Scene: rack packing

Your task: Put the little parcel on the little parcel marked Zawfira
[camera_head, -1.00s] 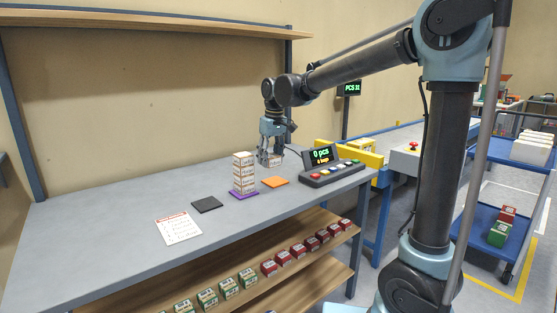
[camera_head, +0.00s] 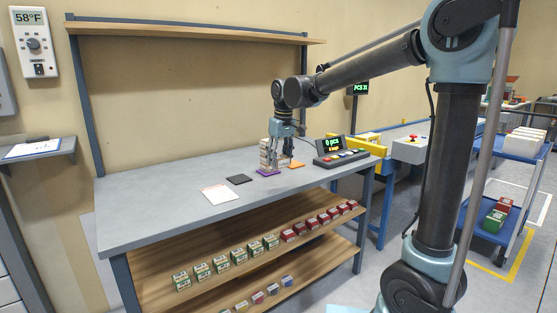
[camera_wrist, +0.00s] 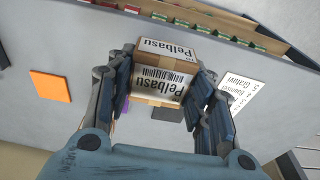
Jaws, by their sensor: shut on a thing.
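My gripper (camera_head: 283,158) is shut on a small light-brown parcel (camera_wrist: 158,88), seen between the fingers in the wrist view; its white label reads Pelbasu with a barcode. In the head view my gripper is close to the right of a stack of small parcels (camera_head: 265,152), partly in front of it. The stack stands upright on a purple mat (camera_head: 267,172), which also shows in the wrist view (camera_wrist: 122,107). The names on the stack are too small to read, so I cannot tell which is marked Zawfira. I cannot tell whether the held parcel touches the stack.
An orange mat (camera_head: 296,166) and a black mat (camera_head: 239,180) lie bare on the grey table (camera_head: 150,205). A printed sheet (camera_head: 219,194) lies near the front edge. A button console (camera_head: 342,158) stands at right. Green and red boxes line the shelf below.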

